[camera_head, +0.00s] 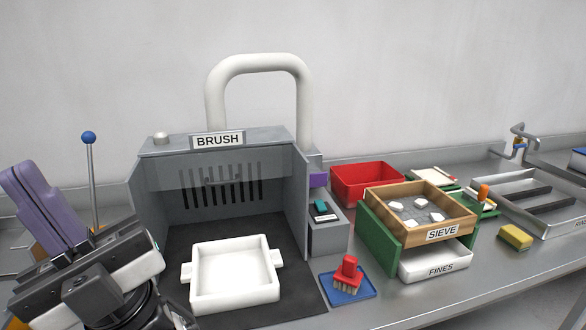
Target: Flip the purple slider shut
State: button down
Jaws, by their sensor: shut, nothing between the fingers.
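A small purple piece (318,180), which looks like the slider, is on the right side of the grey BRUSH hood (303,200), above a small grey box. It is too small to tell whether it is open or shut. My gripper (22,178) is at the far left, with its purple fingers together and nothing between them. It is well apart from the purple piece, on the other side of the hood.
A white tray (268,284) sits inside the hood. A small grey box (328,238) with a teal switch stands right of it. A red brush (348,272), a red bin (336,187) and a wooden sieve (462,221) are further right. A blue-knobbed lever (89,138) stands near my gripper.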

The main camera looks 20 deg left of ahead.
aim_at(317, 178)
jog(key=i+l+u, duration=0.15)
jog(key=u, duration=0.2)
jog(key=i+l+u, duration=0.1)
jog(key=l+u, duration=0.3)
jog(key=i+j, duration=0.05)
jog(key=j, duration=0.05)
